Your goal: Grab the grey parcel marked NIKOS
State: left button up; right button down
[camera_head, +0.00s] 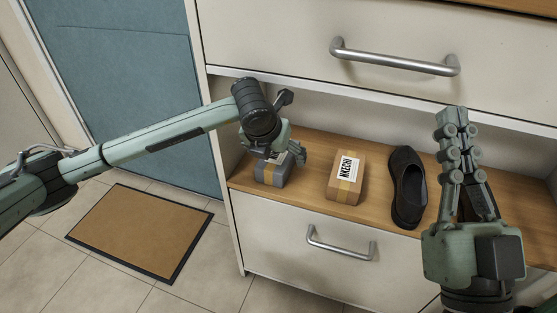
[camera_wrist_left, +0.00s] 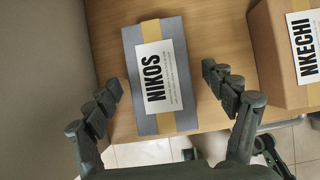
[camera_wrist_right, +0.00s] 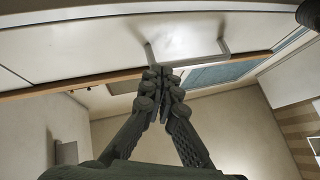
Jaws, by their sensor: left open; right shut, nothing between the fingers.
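The grey parcel (camera_wrist_left: 181,115) has a yellow band and a white label reading NIKOS. It lies on the wooden shelf at its left end. In the head view the grey parcel (camera_head: 272,178) is partly hidden by my left gripper (camera_head: 285,158). In the left wrist view my left gripper (camera_wrist_left: 166,93) is open, with one finger on each side of the parcel's near part; I cannot tell whether they touch it. My right gripper (camera_head: 452,112) is shut and empty, raised in front of the cabinet at the right. It also shows shut in the right wrist view (camera_wrist_right: 162,75).
A brown parcel marked NKECHI (camera_head: 345,178) lies right of the grey one, with a black shoe (camera_head: 408,187) beyond it on the shelf (camera_head: 313,148). Drawers with handles (camera_head: 395,57) lie above and below. The cabinet's side wall is close left of the grey parcel.

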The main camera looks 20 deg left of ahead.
pick_arm(q)
jog(key=shift+f+b, duration=0.2)
jog(key=shift+b, duration=0.15)
dwell(0.4)
jog(key=c, duration=1.4)
jog(key=shift+o, duration=0.2)
jog(key=shift+r, duration=0.1)
